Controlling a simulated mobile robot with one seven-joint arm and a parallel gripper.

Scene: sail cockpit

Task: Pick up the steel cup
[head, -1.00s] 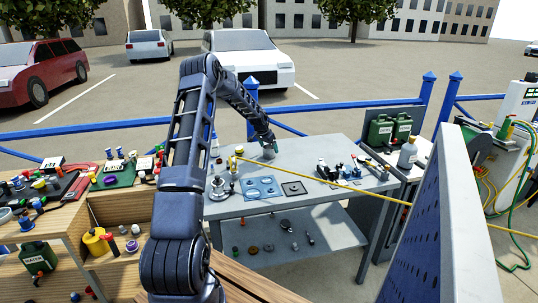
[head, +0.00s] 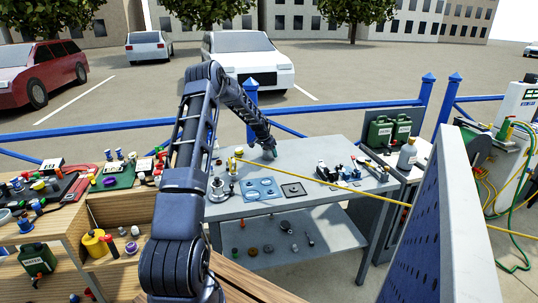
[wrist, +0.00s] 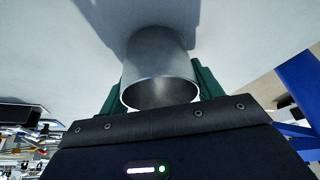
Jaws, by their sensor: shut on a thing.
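The steel cup (wrist: 160,62) is a plain grey metal cylinder, seen in the wrist view with its open rim toward the camera. My gripper (wrist: 158,92) has its green fingers on both sides of the cup and is shut on it. In the head view my gripper (head: 271,153) is at the back of the grey metal table (head: 320,204). The cup is mostly hidden there by my arm and gripper. I cannot tell whether its base touches the table.
A blue plate with round recesses (head: 262,188) and a dark square plate (head: 293,189) lie in front of my gripper. Tools (head: 340,172) lie to the right. A blue fence (head: 330,127) runs behind.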

